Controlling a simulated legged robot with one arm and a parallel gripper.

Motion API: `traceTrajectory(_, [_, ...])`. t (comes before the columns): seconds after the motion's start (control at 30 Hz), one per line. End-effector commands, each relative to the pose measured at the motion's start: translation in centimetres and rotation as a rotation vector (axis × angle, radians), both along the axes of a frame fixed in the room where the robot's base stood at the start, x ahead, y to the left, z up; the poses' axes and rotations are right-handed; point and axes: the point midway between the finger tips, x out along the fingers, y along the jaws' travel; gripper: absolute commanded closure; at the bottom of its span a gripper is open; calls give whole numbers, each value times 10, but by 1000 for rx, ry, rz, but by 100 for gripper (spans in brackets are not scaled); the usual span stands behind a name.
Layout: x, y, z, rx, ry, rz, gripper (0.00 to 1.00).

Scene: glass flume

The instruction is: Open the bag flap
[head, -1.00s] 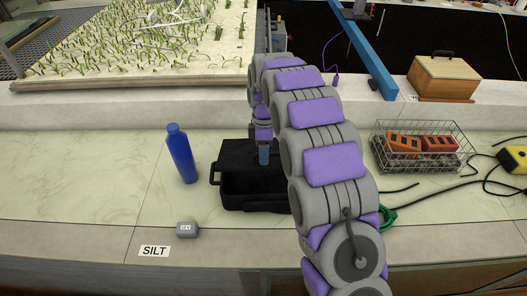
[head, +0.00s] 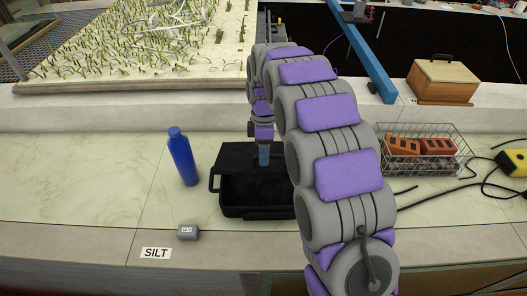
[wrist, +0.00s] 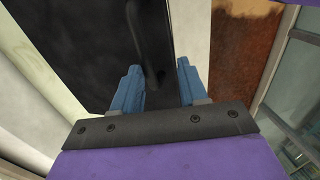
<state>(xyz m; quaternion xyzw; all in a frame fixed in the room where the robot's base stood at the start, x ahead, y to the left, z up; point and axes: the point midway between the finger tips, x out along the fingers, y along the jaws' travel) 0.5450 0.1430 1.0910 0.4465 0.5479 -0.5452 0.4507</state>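The black bag (head: 232,193) stands on the pale bench, with a side handle at its left. Its flap (head: 236,156) appears raised at the back, above a dark interior; my arm hides the right part. My gripper (head: 264,155) points down in front of the flap. In the wrist view, the blue fingers of my gripper (wrist: 158,88) are apart, over a black surface of the bag (wrist: 103,45). A dark bar-like edge runs between the fingertips. I cannot tell whether either finger touches it.
A blue bottle (head: 183,158) stands left of the bag, and a small grey block (head: 188,232) lies in front. A wire basket of bricks (head: 440,165), a yellow box (head: 513,162) and cables lie to the right. A planted tray (head: 150,45) and wooden box (head: 445,80) are behind.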

Motion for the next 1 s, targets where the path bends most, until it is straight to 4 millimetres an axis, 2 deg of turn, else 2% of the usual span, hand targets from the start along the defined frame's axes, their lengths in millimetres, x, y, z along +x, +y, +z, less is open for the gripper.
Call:
traceTrajectory(0.37, [-10,0,18,0,1,0,60])
traceTrajectory(1.0, [-11,1,19,0,0,0,61])
